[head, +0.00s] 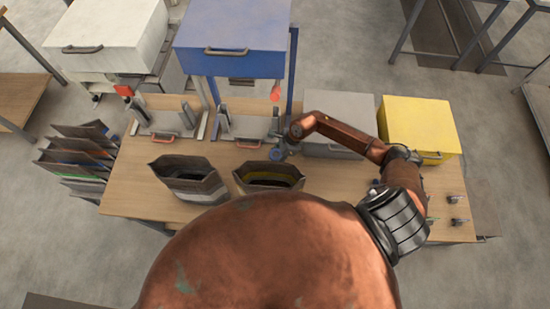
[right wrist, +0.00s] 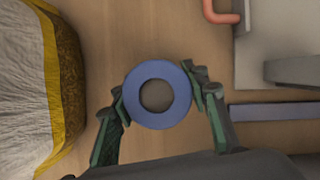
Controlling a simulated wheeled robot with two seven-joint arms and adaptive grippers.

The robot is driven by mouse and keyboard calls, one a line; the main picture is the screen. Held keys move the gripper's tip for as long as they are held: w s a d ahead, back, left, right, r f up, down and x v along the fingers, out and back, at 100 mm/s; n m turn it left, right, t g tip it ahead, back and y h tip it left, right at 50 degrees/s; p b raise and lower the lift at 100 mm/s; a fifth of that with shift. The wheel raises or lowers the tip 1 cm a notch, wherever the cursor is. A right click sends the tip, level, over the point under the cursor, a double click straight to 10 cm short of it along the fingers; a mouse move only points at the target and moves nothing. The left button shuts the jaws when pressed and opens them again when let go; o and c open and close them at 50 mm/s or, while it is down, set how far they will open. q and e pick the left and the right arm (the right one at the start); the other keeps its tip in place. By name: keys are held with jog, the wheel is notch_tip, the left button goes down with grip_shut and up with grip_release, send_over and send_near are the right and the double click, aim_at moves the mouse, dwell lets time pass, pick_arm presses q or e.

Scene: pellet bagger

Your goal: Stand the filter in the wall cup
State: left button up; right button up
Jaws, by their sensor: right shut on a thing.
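The filter, a blue ring with a round hole (right wrist: 158,95), sits between the fingers of my right gripper (right wrist: 158,97), which is shut on it. In the head view the blue filter (head: 276,154) shows small at the end of my right arm, over the table in front of the blue bin's stand. The gripper's fingers are too small there to make out. I cannot pick out the wall cup in either view. My left gripper is not in view.
Two open bags (head: 187,178) (head: 268,178) stand on the wooden table (head: 140,205); the yellow-edged one is close by in the right wrist view (right wrist: 30,85). A blue bin (head: 232,35), grey box (head: 338,115) and yellow box (head: 420,125) stand behind. A red handle (right wrist: 220,12) is near.

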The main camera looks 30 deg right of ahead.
jog(key=shift+f, duration=0.15)
jog(key=o, duration=1.2)
